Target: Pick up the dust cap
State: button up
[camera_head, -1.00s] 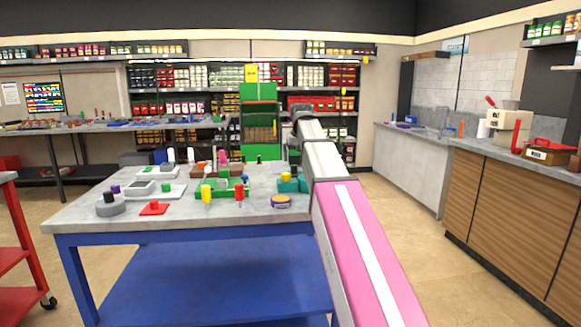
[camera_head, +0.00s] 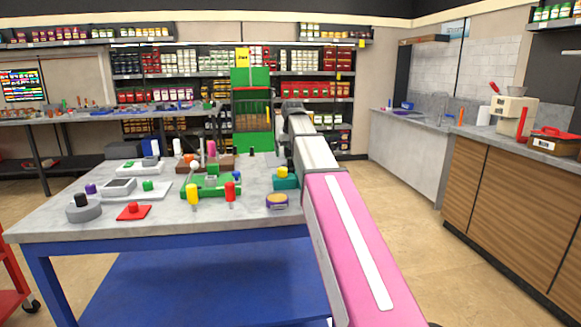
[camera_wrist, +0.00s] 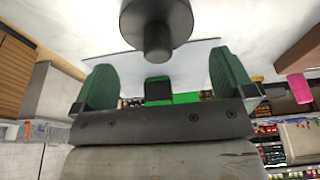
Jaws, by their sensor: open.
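I cannot tell for sure which piece is the dust cap. In the wrist view a dark grey stepped round piece (camera_wrist: 157,25) sits at the top centre, with a wide part and a narrower stub pointing toward my gripper. My gripper (camera_wrist: 162,84) has two green fingers spread wide apart, with nothing held between them. The dark piece is beyond the fingertips and apart from them. In the head view my pink and white arm reaches over the right end of the blue-legged table (camera_head: 110,222); its fingers are hidden there.
On the table stand a grey disc with a black knob (camera_head: 83,208), a red plate (camera_head: 133,211), a green tray (camera_head: 205,186), yellow (camera_head: 193,194) and red (camera_head: 230,191) pegs, and a teal block (camera_head: 285,181). A wooden counter (camera_head: 510,190) is at the right. Floor between is clear.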

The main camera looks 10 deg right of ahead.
aim_at(290, 162)
jog(key=shift+x, duration=2.7)
jog(key=shift+d, duration=0.1)
jog(key=c, duration=0.6)
